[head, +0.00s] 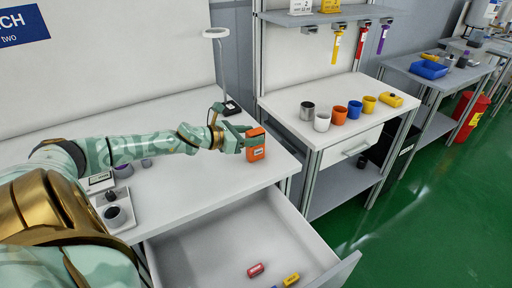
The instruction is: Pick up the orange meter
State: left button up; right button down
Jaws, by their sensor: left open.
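The orange meter (256,146) stands upright on the white bench top near its right corner. It has a small light label on its front. My left gripper (245,141) is open, with its fingers at the left and upper side of the meter. One finger reaches close to or against the meter's edge. I cannot tell whether the fingers touch it, and part of its left side is hidden by the gripper. My right gripper is not in view.
Below the bench an open drawer (215,246) holds a red item (255,270) and a yellow item (291,280). A lamp (231,107) stands behind the gripper. A scale-like device (115,212) sits at left. Several cups stand on the neighbouring bench (290,97).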

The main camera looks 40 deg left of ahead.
aim_at(260, 134)
pick_arm(q)
jog(key=shift+b+x, duration=0.35)
jog(key=shift+x, duration=1.55)
jog(key=shift+r, duration=0.1)
grip_shut()
